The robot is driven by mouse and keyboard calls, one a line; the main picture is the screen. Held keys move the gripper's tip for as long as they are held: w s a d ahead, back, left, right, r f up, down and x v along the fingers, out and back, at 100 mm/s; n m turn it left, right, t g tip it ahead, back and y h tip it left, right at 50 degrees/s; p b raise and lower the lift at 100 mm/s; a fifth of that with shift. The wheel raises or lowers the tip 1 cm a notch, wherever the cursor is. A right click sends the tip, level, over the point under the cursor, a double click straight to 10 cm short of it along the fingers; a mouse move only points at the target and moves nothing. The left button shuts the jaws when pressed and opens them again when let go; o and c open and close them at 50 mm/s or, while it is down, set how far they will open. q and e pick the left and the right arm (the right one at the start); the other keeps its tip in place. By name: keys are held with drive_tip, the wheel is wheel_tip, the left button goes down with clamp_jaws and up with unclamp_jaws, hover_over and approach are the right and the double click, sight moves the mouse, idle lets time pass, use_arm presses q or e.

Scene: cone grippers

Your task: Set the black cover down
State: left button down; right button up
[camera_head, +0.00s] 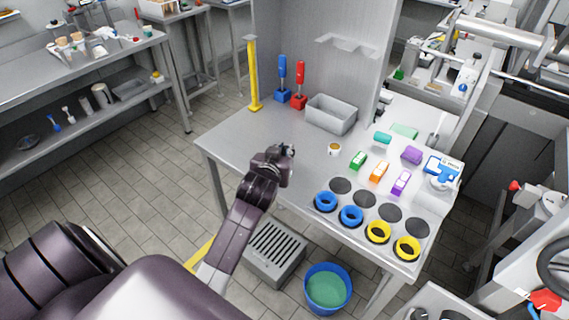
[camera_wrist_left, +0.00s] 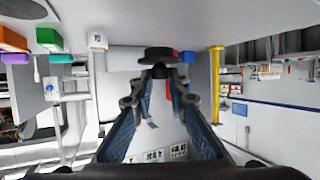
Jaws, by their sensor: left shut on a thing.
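The black cover (camera_wrist_left: 158,54) is a small dark flared piece at the fingertips of my left gripper (camera_wrist_left: 158,73) in the left wrist view. The two fingers close in on it and hold it. In the head view my left gripper (camera_head: 287,154) is above the left front part of the steel table (camera_head: 232,138), left of the small white cup (camera_head: 334,149). The cover is hard to tell from the dark gripper there. My right gripper is not in view.
Dark round pads (camera_head: 364,198) lie at the table's right front, beside blue rings (camera_head: 325,202) and yellow rings (camera_head: 378,232). Green, orange and purple blocks (camera_head: 379,172) stand behind them. A grey bin (camera_head: 331,114) and yellow post (camera_head: 253,75) stand at the back. The left tabletop is clear.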

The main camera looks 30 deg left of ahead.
use_arm(q)
wheel_tip(320, 180, down, 3)
drive_tip(key=shift+d+r, duration=0.1)
drive_tip(key=shift+f, duration=1.9)
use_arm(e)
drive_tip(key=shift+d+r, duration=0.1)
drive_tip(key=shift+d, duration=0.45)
use_arm(q)
drive_tip(key=c, duration=1.9)
unclamp_jaws()
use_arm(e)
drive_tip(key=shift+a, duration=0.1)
